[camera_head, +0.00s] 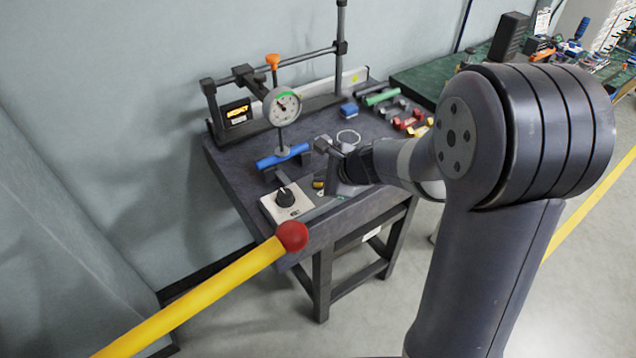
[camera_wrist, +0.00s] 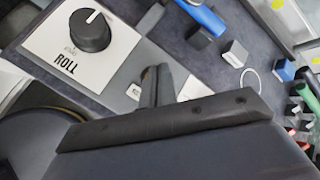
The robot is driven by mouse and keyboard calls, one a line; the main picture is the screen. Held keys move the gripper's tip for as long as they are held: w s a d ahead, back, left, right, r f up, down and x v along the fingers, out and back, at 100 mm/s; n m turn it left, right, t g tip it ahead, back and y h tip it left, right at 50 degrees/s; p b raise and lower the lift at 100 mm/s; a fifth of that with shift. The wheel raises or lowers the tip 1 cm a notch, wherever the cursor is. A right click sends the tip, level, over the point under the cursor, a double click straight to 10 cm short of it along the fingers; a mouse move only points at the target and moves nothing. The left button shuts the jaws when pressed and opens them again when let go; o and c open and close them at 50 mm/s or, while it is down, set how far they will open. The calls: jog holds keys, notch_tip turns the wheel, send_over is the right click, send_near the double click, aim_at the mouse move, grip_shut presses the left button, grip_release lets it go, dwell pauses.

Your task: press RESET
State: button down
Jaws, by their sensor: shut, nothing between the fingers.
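A small grey panel (camera_wrist: 120,94) lies beside the white ROLL panel in the wrist view. It bears a white label that begins with R and is partly covered by my gripper (camera_wrist: 157,72). I cannot read the whole word, and no button shows clearly. My gripper is shut and empty, with its fingertips over or just beside this panel; I cannot tell whether they touch it. In the head view my gripper (camera_head: 334,181) is low over the bench's near part, right of the black ROLL knob (camera_head: 285,196), and hides most of the small panel.
The dark bench (camera_head: 235,185) carries a dial gauge (camera_head: 282,107) above a blue bar (camera_head: 283,156), and a display (camera_head: 237,113) with yellow text. Coloured parts (camera_head: 402,121) lie at the right back. A yellow lever with a red ball (camera_head: 292,236) crosses in front.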

dwell(0.5)
jog(key=shift+r+p, duration=0.65)
jog(key=shift+r, duration=0.05)
notch_tip(320, 180, up, 5)
jog(key=p, duration=0.4)
dwell(0.5)
dwell(0.3)
